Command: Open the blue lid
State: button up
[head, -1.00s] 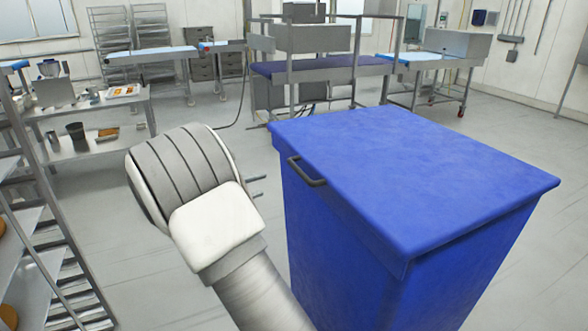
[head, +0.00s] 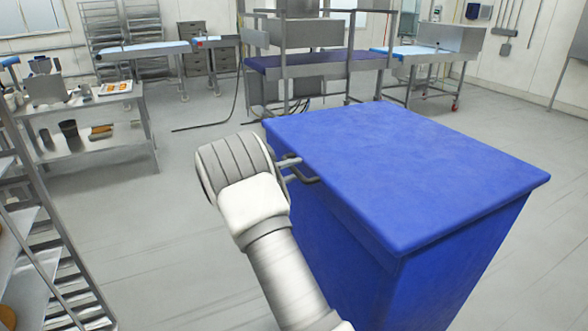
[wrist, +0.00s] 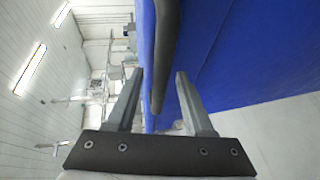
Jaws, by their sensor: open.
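The blue lid (head: 410,165) lies flat and closed on top of a tall blue bin (head: 350,255). In the wrist view my gripper (wrist: 160,76) is open, with one finger on each side of the handle's line. I cannot tell whether a finger touches it. The handle is partly hidden by the fingers in the head view.
A wire rack (head: 45,240) stands at the left edge. A steel table (head: 85,105) with small items is at the back left. Conveyor tables (head: 315,60) stand behind the bin. The floor left of the bin is clear.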

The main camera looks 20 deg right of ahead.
jog(key=shift+w+d, duration=0.15)
jog(key=shift+d, duration=0.15)
grip_shut()
dwell(1.3)
